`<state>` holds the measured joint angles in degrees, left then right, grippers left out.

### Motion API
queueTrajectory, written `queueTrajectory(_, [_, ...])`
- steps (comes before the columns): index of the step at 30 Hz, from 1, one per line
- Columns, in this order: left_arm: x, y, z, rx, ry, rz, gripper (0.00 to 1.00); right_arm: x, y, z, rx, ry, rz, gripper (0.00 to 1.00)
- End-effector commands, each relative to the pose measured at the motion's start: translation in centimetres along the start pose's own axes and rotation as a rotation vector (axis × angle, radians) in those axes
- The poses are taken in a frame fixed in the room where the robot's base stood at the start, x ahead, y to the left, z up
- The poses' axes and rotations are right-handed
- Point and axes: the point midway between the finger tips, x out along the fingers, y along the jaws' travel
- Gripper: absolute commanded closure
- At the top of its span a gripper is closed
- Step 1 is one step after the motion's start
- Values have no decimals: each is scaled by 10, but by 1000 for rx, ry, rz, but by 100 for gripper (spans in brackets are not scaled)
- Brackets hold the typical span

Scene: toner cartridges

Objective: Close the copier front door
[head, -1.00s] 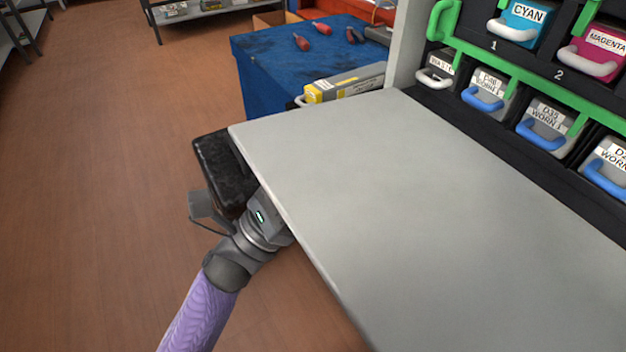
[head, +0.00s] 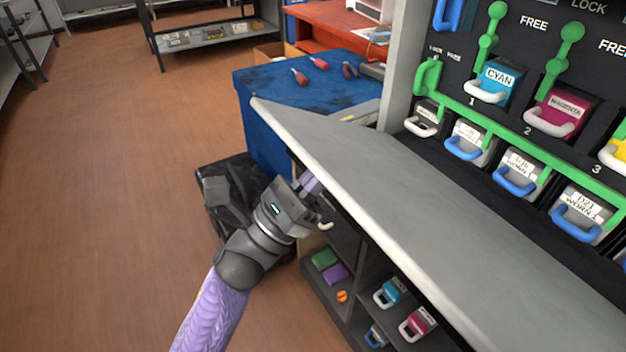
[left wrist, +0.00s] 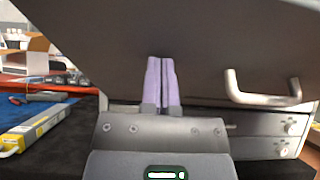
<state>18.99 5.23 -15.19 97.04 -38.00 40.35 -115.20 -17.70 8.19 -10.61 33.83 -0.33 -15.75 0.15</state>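The copier front door (head: 370,180) is a broad grey panel hinged along the copier's lower front. In the head view it is tilted, its free edge raised above its hinge side. My left gripper (head: 312,183) is under the door near its far left corner. In the left wrist view my left gripper's (left wrist: 162,84) lilac fingers are together, pointing up at the door's dark underside (left wrist: 190,40), with nothing visible between them. Whether they touch it I cannot tell. A metal handle (left wrist: 262,90) sits on the door's underside. My right gripper is not in view.
The copier bay holds a cyan cartridge (head: 495,82), a magenta cartridge (head: 560,112) and several worn units below. A blue-covered table (head: 330,92) stands behind the door's far corner. Shelves with cartridges (head: 392,292) show beneath the door. Open floor (head: 110,200) lies at left.

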Motion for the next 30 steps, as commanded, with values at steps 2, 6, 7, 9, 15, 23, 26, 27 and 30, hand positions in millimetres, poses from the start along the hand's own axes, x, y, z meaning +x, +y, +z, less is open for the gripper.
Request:
queueTrajectory(2, [20, -1, 13, 2, -7, -5, 100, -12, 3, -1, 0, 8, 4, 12])
queueTrajectory(6, [32, -1, 16, 1, -4, -2, 100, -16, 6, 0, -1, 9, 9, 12])
queueTrajectory(7, [33, -1, 16, 0, -4, -2, 100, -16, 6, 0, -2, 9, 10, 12])
queueTrajectory(9, [32, 0, 15, -1, -3, -1, 100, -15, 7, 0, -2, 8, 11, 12])
queueTrajectory(15, [34, 0, 15, -1, -3, -1, 100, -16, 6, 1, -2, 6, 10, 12])
queueTrajectory(23, [85, -1, 22, -1, -5, -4, 100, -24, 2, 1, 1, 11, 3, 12])
queueTrajectory(26, [95, -1, 23, 0, -3, -3, 100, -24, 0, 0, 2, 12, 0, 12])
queueTrajectory(27, [96, -1, 22, 0, -2, -2, 100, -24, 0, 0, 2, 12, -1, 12])
queueTrajectory(30, [96, -1, 22, 0, -2, -1, 100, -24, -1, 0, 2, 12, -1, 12])
